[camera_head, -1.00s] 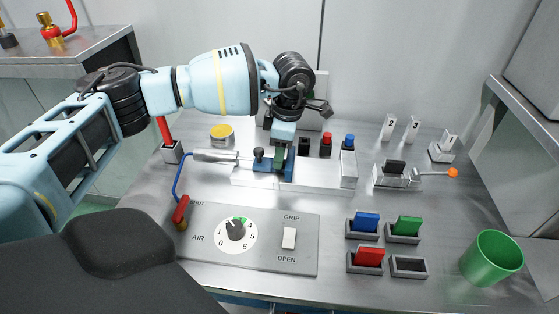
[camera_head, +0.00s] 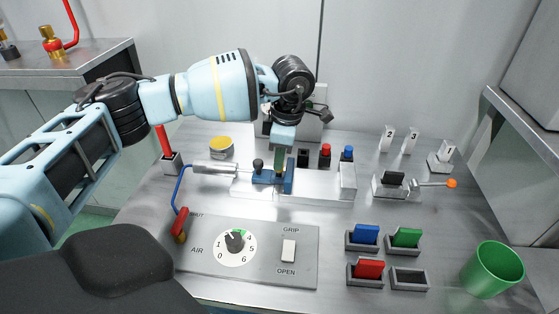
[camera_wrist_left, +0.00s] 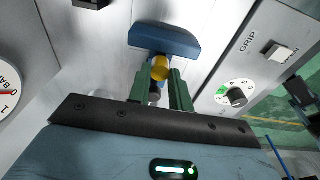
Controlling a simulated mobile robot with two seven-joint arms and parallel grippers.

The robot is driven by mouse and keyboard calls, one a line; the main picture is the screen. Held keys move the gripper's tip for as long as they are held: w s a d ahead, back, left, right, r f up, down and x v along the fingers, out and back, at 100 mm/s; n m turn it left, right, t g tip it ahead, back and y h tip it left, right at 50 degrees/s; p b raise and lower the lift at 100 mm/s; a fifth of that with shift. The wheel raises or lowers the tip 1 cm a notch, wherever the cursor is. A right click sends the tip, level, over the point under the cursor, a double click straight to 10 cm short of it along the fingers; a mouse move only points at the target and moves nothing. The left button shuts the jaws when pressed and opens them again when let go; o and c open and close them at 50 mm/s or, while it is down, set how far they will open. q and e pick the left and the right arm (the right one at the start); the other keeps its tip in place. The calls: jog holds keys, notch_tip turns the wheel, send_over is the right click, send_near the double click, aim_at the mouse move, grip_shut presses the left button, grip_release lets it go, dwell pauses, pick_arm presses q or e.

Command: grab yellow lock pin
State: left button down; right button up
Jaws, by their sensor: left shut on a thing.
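My left gripper (camera_head: 279,163) reaches down at the blue clamp (camera_head: 288,178) in the middle of the bench. Its green fingers also show in the left wrist view (camera_wrist_left: 161,90), shut on the yellow lock pin (camera_wrist_left: 160,67), whose rounded yellow end shows between the fingertips. A blue clamp block (camera_wrist_left: 165,40) lies just beyond the pin. In the head view the pin is hidden by the fingers and clamp. I cannot tell how deep the pin sits. My right gripper is not in view.
A panel (camera_head: 215,270) with an air dial and grip switch (camera_head: 289,250) lies in front. Black, red (camera_head: 325,155) and blue knobs stand right of the gripper. Coloured blocks in small trays (camera_head: 408,288) and a green cup (camera_head: 492,270) are at the right.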

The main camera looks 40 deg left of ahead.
pick_arm(q)
jog(key=shift+s+d+r, duration=0.15)
jog(key=shift+s+r, duration=0.05)
jog(key=shift+r, duration=0.25)
jog(key=shift+s+d+r, duration=0.1)
jog(key=shift+s+r, duration=0.05)
jog(key=shift+r, duration=0.3)
jog(key=s+d+r, duration=0.1)
jog(key=s+d, duration=0.7)
jog(key=s, duration=0.5)
jog(key=shift+r+p, duration=0.2)
jog(key=shift+p, duration=0.15)
